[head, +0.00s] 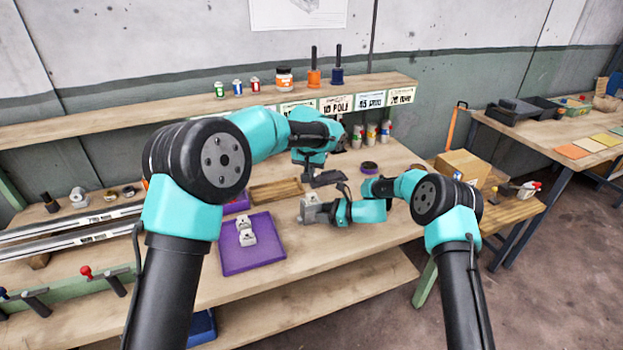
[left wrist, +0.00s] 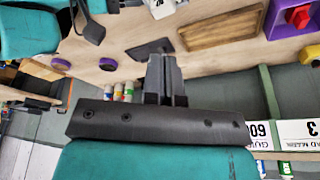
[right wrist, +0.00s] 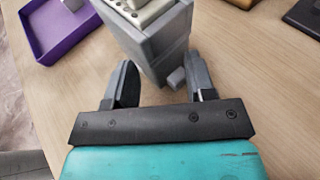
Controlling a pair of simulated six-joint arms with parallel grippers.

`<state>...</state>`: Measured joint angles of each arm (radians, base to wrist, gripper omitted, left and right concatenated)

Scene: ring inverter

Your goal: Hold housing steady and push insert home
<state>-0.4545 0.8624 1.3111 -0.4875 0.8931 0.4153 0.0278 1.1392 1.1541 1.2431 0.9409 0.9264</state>
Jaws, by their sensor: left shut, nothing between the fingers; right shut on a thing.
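The grey box-shaped housing (right wrist: 165,48) is between the fingers of my right gripper (right wrist: 163,85), which is shut on it. A white insert (right wrist: 140,12) with small dark holes shows at the housing's top; how deep it sits cannot be told. In the head view the housing (head: 311,208) is right of the purple tray, at my right gripper (head: 329,212). My left gripper (head: 314,164) is above and behind it, apart from it. In the left wrist view its fingers (left wrist: 165,75) are shut and empty. Part of the housing shows at that view's top edge (left wrist: 160,8).
A purple tray (head: 255,262) with white-grey parts lies left of the housing. A brown wooden tray (head: 275,192) and a dark flat pad (head: 326,178) lie behind. A purple-and-black ring (head: 369,168) is farther right. The bench in front of the housing is clear.

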